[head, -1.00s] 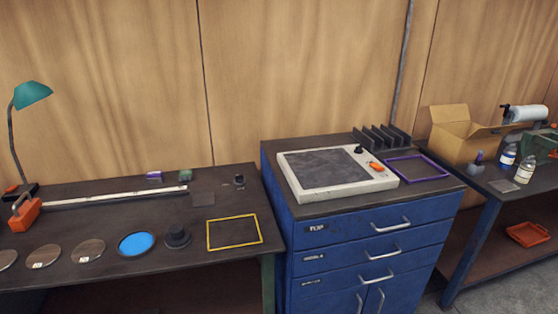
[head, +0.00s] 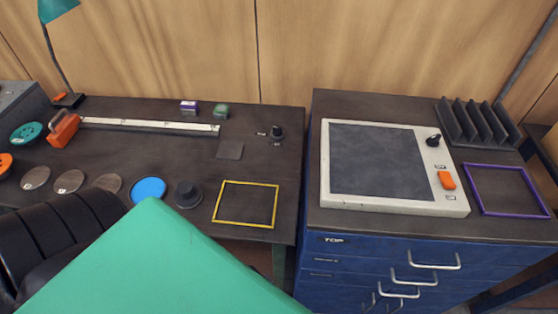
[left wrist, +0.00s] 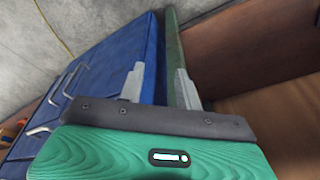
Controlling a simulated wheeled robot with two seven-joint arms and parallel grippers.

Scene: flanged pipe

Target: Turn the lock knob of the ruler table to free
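The ruler table (head: 200,160) is the dark bench at left in the head view, with a long white ruler (head: 150,124) along its back. A small black knob (head: 277,132) stands near its back right corner, beside a tiny label too small to read; it looks like the lock knob. My left arm's green housing covers the bottom centre of the head view; its fingers do not show there. In the left wrist view my left gripper (left wrist: 160,70) has its two grey fingers apart with nothing between them. The knob is not in that view. My right gripper is in neither view.
The bench also holds a yellow frame (head: 246,225), a blue disc (head: 148,191), a black round knob-like piece (head: 187,195) and an orange-handled block (head: 62,129). A blue drawer cabinet (head: 400,264) at right carries a grey-topped panel (head: 380,160) with another black knob (head: 433,140).

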